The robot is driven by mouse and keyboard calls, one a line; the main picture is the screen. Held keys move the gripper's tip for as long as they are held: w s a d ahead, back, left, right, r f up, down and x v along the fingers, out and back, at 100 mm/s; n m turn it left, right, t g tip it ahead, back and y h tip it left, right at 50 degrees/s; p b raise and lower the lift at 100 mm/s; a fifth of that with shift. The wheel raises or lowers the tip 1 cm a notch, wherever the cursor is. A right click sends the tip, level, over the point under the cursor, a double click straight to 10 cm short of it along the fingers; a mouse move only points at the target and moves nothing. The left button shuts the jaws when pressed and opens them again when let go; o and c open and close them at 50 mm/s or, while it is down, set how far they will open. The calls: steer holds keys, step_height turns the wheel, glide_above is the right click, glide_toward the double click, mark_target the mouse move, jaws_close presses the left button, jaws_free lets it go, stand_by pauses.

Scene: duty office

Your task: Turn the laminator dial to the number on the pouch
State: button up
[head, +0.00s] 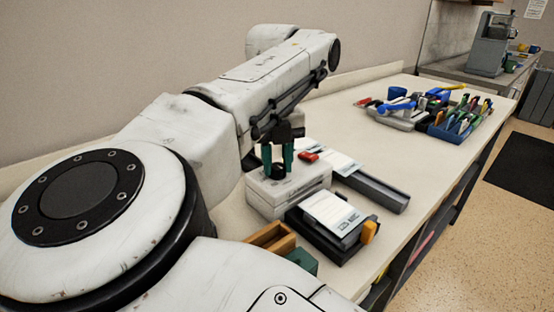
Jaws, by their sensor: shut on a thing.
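My gripper (278,158) points down with its dark green fingers shut on a black dial (278,173) on top of a pale grey-white box (292,198), which looks like the laminator. The fingers and arm hide part of the dial, and no dial numbers or pointer can be read. A white sheet with print (333,211), perhaps the pouch, lies on a black device with an orange-yellow knob, in front of the box. Another white sheet (335,162) lies behind the box. The print on both is too small to read.
A red object (308,157) sits by the box's back edge. A long dark grey tray (376,191) extends to the right. A wooden item (270,238) stands at the near left. Tools and a blue bin (460,128) stand farther back. The bench between is clear.

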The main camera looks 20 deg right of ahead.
steer(key=shift+c, duration=1.4)
steer(key=shift+m, duration=0.3)
steer(key=m, duration=0.4)
steer(key=shift+m+p, duration=0.3)
steer(key=m, duration=0.4)
steer(key=shift+w+r+p, duration=0.1)
steer(key=shift+p, duration=0.3)
steer(key=m+p, duration=0.1)
steer(key=m, duration=0.4)
steer(key=shift+m, duration=0.4)
steer(key=m, duration=0.4)
steer(key=shift+w+m+p, duration=0.1)
steer(key=shift+m+p, duration=0.2)
steer(key=shift+p, duration=0.05)
